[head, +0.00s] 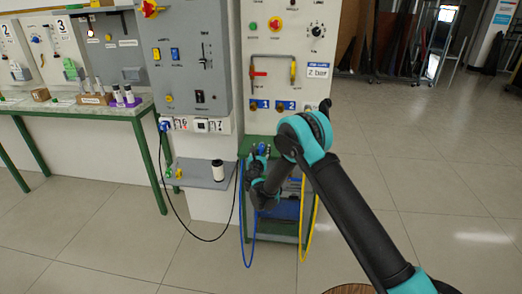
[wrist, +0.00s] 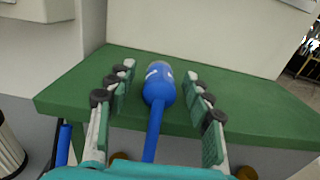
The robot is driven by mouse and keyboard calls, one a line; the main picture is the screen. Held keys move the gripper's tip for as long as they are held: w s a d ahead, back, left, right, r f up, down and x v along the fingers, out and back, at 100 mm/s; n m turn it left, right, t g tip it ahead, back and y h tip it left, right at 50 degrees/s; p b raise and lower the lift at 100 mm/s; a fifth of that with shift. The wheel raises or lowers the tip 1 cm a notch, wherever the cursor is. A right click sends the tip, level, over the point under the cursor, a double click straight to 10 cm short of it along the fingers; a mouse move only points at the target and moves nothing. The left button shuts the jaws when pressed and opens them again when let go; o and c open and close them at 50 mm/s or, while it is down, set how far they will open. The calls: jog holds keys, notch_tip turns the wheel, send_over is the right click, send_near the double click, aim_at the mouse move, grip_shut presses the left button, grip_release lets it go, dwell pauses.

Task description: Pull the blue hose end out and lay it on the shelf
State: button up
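The blue hose end (wrist: 158,84) is a thick blue plug with a greyish tip, seen over a green top (wrist: 245,105) in the wrist view. Its thinner blue hose runs back towards my wrist. My gripper (wrist: 160,72) is open, with one finger on each side of the hose end and a gap on both sides. Whether the tip is seated in anything cannot be told. In the head view my gripper (head: 261,152) is at the green stand, largely covering the hose end. The grey shelf (head: 198,175) is on the wall to its left.
A white cylinder with dark ends (head: 218,171) stands on the grey shelf, with small yellow and green parts at its left. A black cable (head: 195,236) loops below. A yellow hose (head: 311,215) hangs at the stand's right. The floor at right is clear.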

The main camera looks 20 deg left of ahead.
jog(key=v, duration=1.2)
dwell(0.3)
